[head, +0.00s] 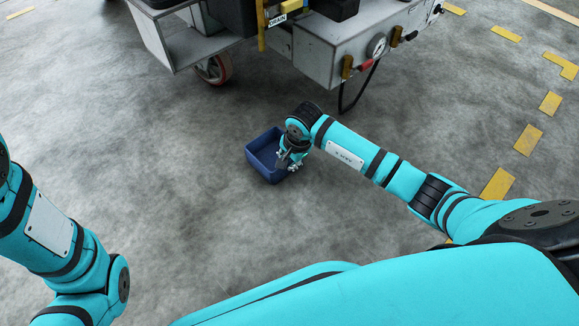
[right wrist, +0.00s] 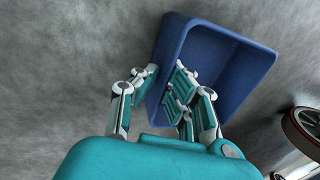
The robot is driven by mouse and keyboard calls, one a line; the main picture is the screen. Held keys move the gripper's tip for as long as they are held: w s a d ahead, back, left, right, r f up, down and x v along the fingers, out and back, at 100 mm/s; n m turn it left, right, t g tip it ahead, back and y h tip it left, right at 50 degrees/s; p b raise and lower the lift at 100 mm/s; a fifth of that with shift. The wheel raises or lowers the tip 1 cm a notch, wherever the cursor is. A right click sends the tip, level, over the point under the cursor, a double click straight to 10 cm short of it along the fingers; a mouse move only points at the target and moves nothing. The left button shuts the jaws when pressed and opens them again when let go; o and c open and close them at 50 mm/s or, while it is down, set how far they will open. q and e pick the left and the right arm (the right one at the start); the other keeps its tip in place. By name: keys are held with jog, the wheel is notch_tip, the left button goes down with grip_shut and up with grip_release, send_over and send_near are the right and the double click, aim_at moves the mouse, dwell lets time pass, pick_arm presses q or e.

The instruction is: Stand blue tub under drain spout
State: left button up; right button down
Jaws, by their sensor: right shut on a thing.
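The blue tub (head: 258,160) is an open, empty-looking box on or close to the grey floor, in front of the trolley; I cannot tell whether it touches the floor. My right gripper (head: 289,163) is shut on its near right wall. In the right wrist view the tub (right wrist: 225,55) has one wall between the fingers (right wrist: 160,87). A DRAIN label (head: 278,20) and a yellow vertical pipe (head: 261,28), which looks like the drain spout, are on the trolley, beyond the tub. My left arm shows at the left, but its gripper is out of view.
The trolley (head: 345,48) stands at the top, with a red-rimmed wheel (head: 214,69) left of the pipe and a black hose loop (head: 350,106) hanging at the right. Bare floor (head: 170,150) lies left of the tub. Yellow floor markings (head: 497,185) run along the right.

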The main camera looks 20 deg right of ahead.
jog(key=shift+r, duration=0.1)
jog(key=shift+f, duration=0.2)
jog(key=c, duration=1.5)
grip_release()
jog(key=p+v, duration=0.8)
jog(key=v, duration=0.4)
jog(key=shift+r, duration=0.15)
